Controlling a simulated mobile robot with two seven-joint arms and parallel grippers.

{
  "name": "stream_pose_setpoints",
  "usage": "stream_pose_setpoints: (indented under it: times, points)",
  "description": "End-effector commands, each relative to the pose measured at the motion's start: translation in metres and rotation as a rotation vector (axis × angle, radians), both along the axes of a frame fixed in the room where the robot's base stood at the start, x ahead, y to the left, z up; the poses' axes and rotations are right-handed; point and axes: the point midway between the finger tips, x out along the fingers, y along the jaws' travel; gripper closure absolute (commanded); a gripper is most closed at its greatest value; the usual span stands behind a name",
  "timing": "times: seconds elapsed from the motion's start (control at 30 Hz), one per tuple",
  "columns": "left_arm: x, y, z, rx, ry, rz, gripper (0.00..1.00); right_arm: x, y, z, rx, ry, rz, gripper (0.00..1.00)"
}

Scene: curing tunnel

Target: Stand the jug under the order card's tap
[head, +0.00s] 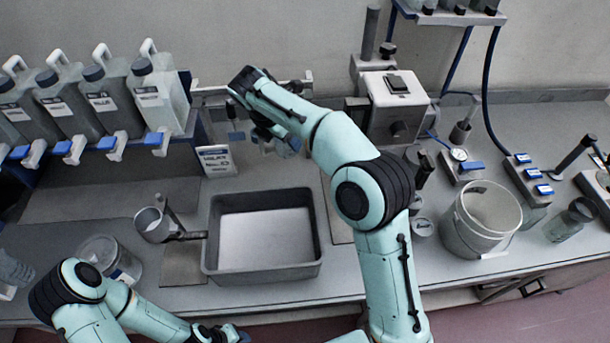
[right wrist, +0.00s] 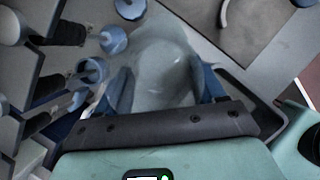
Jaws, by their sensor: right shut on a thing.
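My right gripper (head: 266,138) is over the back of the bench, right of the order card. In the right wrist view its blue fingers (right wrist: 166,86) are shut on a smooth, translucent grey vessel, which seems to be the jug (right wrist: 165,58). The arm hides most of it in the head view. The order card (head: 217,161) stands upright; its print is too small to read surely. Several blue-handled taps, the rightmost (head: 154,138) nearest the card, sit below grey canisters (head: 108,95). My left gripper (head: 222,333) is at the bottom edge, its fingers unclear.
A grey tray (head: 213,265) lies in the middle front. A small metal pot (head: 153,226) and a clear tub (head: 122,272) stand left of it. A machine (head: 397,105) stands at the back.

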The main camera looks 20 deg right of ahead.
Motion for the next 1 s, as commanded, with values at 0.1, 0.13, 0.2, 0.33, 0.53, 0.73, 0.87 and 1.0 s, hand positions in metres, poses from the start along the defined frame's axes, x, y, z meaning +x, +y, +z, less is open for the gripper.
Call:
stream_pose_setpoints:
  times: [0.1, 0.13, 0.2, 0.33, 0.53, 0.73, 0.87, 1.0]
  points:
    - [0.0, 0.0, 0.0, 0.0, 0.0, 0.0, 0.57, -0.001, -0.002, -0.032, -0.004, 0.007, -0.002, 0.62]
    - [0.001, 0.0, 0.0, 0.0, -0.001, 0.0, 0.57, -0.001, -0.002, -0.04, -0.004, 0.007, -0.001, 0.62]
    - [0.001, 0.0, 0.0, 0.0, -0.001, 0.0, 0.57, -0.001, -0.001, -0.059, -0.004, 0.006, -0.002, 0.62]
    - [0.001, 0.0, 0.0, 0.0, -0.001, -0.001, 0.57, -0.001, -0.001, -0.094, -0.002, 0.006, -0.001, 0.62]
    - [0.0, 0.0, 0.0, 0.0, -0.001, -0.001, 0.57, 0.0, -0.001, -0.132, 0.0, 0.003, -0.002, 0.62]
    - [0.0, 0.0, 0.0, 0.0, -0.001, -0.001, 0.57, 0.0, -0.001, -0.145, -0.002, 0.001, -0.002, 0.62]
    - [0.001, 0.0, 0.0, 0.0, -0.001, -0.001, 0.57, 0.0, -0.001, -0.162, -0.002, 0.003, -0.002, 0.62]
    - [0.001, 0.0, 0.001, -0.001, -0.002, -0.001, 0.57, 0.0, -0.001, -0.181, -0.001, 0.001, -0.002, 0.62]
